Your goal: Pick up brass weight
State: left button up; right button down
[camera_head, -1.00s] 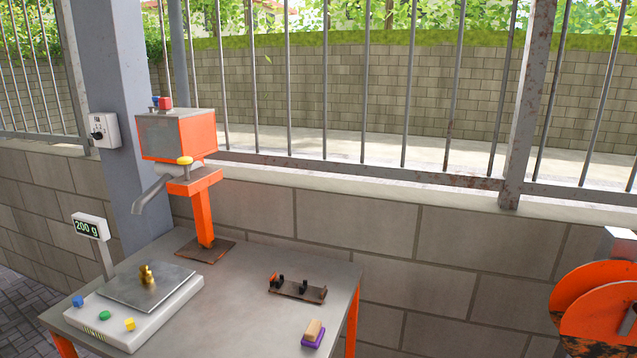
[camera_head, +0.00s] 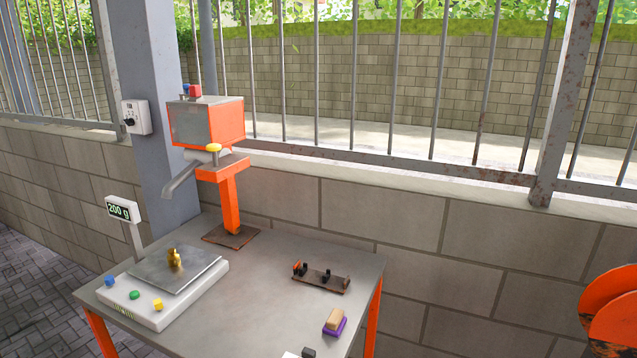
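The small brass weight (camera_head: 174,260) stands upright on the metal plate of the white scale (camera_head: 163,315), at the left of the metal table. The scale's display (camera_head: 119,209) reads 200 g. Neither of my grippers can be made out.
An orange machine with a spout (camera_head: 206,122) stands behind the scale on the table (camera_head: 255,300). A dark bracket (camera_head: 320,279) and a tan block on a purple base (camera_head: 334,322) are at the right. Blue, green and yellow buttons line the scale's front. The table's middle is clear.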

aim_at(173, 259)
jog(key=i+j+u, duration=0.1)
jog(key=j+u, duration=0.25)
jog(key=i+j+u, duration=0.2)
jog(key=j+u, duration=0.15)
jog(key=i+j+u, duration=0.2)
jog(key=j+u, duration=0.2)
jog(key=j, duration=0.1)
